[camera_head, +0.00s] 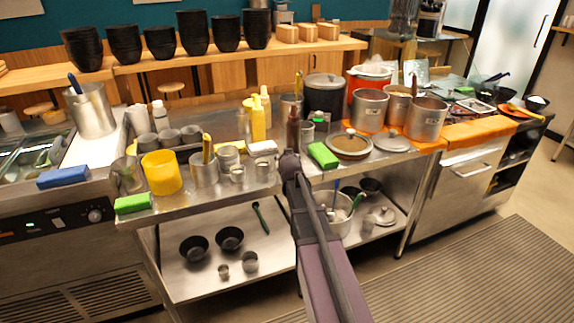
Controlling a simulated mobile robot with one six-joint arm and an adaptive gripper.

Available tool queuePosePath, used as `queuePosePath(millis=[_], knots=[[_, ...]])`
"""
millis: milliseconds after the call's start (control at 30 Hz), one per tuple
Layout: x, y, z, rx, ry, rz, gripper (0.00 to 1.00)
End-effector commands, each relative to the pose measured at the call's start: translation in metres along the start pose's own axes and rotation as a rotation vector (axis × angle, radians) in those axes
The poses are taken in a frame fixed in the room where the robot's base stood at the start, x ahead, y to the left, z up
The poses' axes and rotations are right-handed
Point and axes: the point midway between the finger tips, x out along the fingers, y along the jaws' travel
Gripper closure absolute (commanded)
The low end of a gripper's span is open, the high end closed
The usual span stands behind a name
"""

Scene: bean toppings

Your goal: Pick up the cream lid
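I cannot tell for sure which thing is the cream lid. A round tan lid (351,143) with a knob lies on the steel worktop right of my arm. A grey metal lid (390,141) lies just right of it, close to the orange cloth. My arm reaches up from the bottom centre, and my gripper (289,157) is at its far end over the worktop, left of the tan lid and apart from it. The fingers are too small and hidden to show whether they are open or shut.
A green sponge (323,155) lies between my arm and the tan lid. A dark brown bottle (293,129) stands just beyond my gripper. Metal pots (426,118) stand behind the lids. A yellow cup (161,172) and several metal cups crowd the left worktop.

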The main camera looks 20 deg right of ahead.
Motion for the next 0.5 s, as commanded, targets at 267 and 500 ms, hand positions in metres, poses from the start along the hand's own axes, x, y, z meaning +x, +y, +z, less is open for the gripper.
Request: queuePosePath(millis=[267, 500], knots=[[-0.0001, 0.0, 0.0001, 0.0, 0.0, 0.0, 0.58], [0.0, 0.0, 0.0001, 0.0, 0.0, 0.0, 1.0]])
